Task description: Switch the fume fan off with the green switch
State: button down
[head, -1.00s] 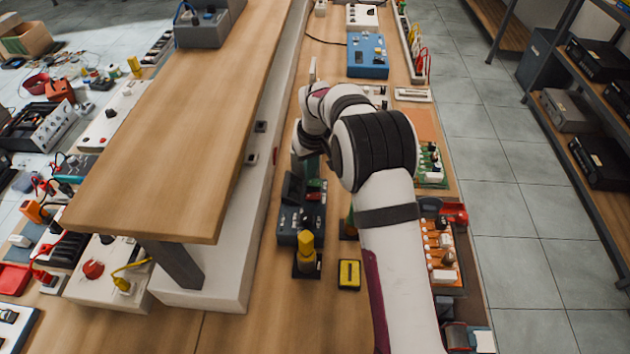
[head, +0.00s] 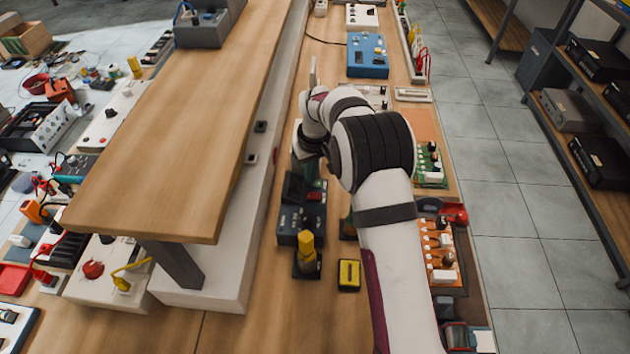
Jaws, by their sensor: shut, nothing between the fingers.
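My gripper (head: 307,146) is at the end of my white arm, small and dark, pointing down over the bench strip beside the long white wall. It is shut, with nothing visible in it, and its tips are partly hidden. Just nearer than it lies a dark control box (head: 289,226) with a raised dark part and a red control (head: 315,195) on top. A small green piece (head: 347,226) shows at the left edge of my forearm, mostly hidden by it. I cannot tell which part is the green switch, nor make out the fume fan.
A yellow-capped post (head: 306,248) and a yellow block (head: 348,274) stand nearer on the bench. A raised wooden shelf (head: 190,110) runs along the left. A blue box (head: 367,56) sits farther back. An orange board (head: 440,250) lies right of my arm.

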jog(key=shift+f, duration=0.4)
jog(key=shift+r, duration=3.55)
jog(key=s+d+r+m, duration=0.4)
jog(key=s+d+r, duration=0.2)
jog(key=s+r, duration=0.4)
jog(key=s+d+m+g, duration=0.1)
jog(key=s+d+m, duration=0.2)
jog(key=s, duration=1.1)
jog(key=s+d+f+m+y, duration=0.1)
jog(key=s+m, duration=0.3)
jog(key=s, duration=1)
jog(key=shift+d+f+m+g, duration=0.3)
jog(key=shift+d+g, duration=0.1)
jog(key=shift+d, duration=0.5)
